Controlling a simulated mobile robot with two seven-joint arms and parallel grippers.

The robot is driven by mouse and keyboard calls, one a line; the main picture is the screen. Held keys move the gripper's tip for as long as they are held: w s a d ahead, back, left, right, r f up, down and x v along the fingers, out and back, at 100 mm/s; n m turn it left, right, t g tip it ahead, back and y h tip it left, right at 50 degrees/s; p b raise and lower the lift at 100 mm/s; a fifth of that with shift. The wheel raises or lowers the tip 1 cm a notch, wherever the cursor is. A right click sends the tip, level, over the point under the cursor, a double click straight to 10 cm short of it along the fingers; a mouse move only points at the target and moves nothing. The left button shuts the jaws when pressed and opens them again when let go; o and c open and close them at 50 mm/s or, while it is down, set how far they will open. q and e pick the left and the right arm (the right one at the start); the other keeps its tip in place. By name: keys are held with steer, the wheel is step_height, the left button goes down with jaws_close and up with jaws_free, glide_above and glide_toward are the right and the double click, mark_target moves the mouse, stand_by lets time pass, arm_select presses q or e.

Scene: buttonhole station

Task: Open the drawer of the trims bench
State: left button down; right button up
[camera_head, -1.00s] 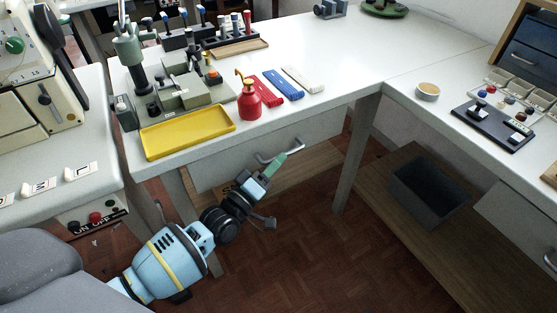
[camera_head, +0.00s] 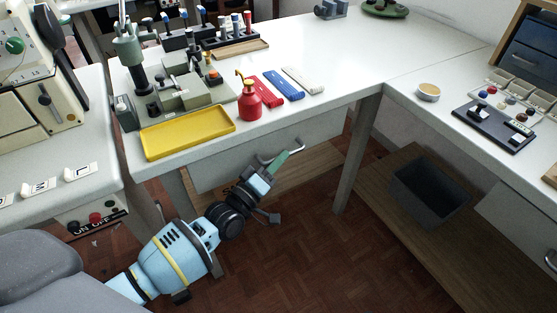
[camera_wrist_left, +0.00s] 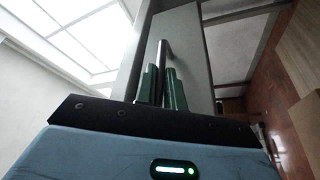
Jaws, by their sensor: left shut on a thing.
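The drawer (camera_head: 222,170) has a pale grey front under the white bench top (camera_head: 330,75). Its silver bar handle (camera_head: 267,159) is on the right part of the front. My left gripper (camera_head: 292,153) reaches up to this handle from below left. In the left wrist view, the two green fingers (camera_wrist_left: 162,88) stand on either side of the handle (camera_wrist_left: 163,52) and are shut on it. The drawer front sits under the bench edge, and I see no clear gap showing its inside. My right gripper is not in view.
A yellow tray (camera_head: 188,133) and a red bottle (camera_head: 249,103) stand near the bench's front edge above the drawer. A bench leg (camera_head: 357,150) is right of the handle. A dark bin (camera_head: 430,190) sits on the low shelf at right. The floor before the drawer is open.

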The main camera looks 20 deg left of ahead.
arm_select(q)
steer(key=shift+d, duration=0.1)
steer(key=s+d+p, duration=0.5)
steer(key=s+d, duration=0.7)
steer(key=d, duration=0.3)
steer(key=shift+s+d, duration=0.2)
steer(key=shift+d, duration=0.2)
steer(key=c, duration=1.5)
jaws_free()
